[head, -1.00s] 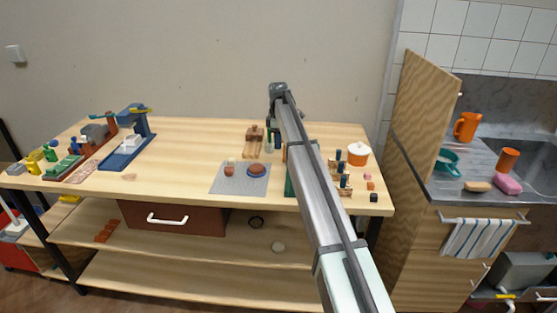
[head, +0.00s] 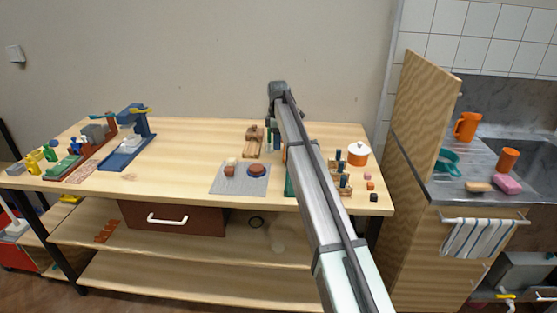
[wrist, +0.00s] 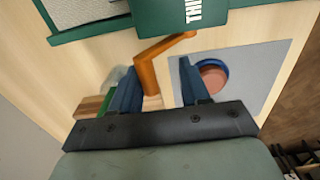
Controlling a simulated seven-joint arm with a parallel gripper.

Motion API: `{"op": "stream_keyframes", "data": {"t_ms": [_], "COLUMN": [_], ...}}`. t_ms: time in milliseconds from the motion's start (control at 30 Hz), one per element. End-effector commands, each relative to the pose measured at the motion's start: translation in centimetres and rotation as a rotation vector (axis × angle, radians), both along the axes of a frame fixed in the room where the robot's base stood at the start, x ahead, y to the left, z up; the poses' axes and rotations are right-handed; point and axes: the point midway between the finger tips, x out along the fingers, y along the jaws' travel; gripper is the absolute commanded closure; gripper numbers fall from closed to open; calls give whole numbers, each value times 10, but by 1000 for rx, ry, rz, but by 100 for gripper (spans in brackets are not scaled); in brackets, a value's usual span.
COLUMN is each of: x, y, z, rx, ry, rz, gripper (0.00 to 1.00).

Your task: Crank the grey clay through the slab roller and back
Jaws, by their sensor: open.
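In the wrist view an orange crank handle (wrist: 146,76) with a bent arm reaches out beside a green frame (wrist: 208,18) with white lettering, which looks like the slab roller. My gripper (wrist: 157,78) is open, its two blue fingers on either side of the handle's lower part; I cannot tell whether either touches it. A pale grey textured sheet (wrist: 85,10) lies within the green frame at the top left; I cannot tell whether it is the clay. In the head view my arm hides most of the roller, and only a green edge (head: 289,185) shows.
A grey mat (head: 225,185) with small round items lies left of the arm. Right of it stand small pegged pieces and a white-orange pot (head: 358,154). A blue press (head: 125,150) stands farther left. The bench between press and mat is mostly clear.

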Motion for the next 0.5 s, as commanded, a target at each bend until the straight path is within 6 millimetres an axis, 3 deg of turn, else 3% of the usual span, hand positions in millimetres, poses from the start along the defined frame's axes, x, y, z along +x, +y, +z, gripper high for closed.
{"op": "stream_keyframes", "data": {"t_ms": [67, 500], "x": [-8, -13], "y": [0, 0], "z": [-2, -4], "rx": [-1, -1], "ry": [13, 16], "rz": [0, 1], "gripper": [66, 66]}}
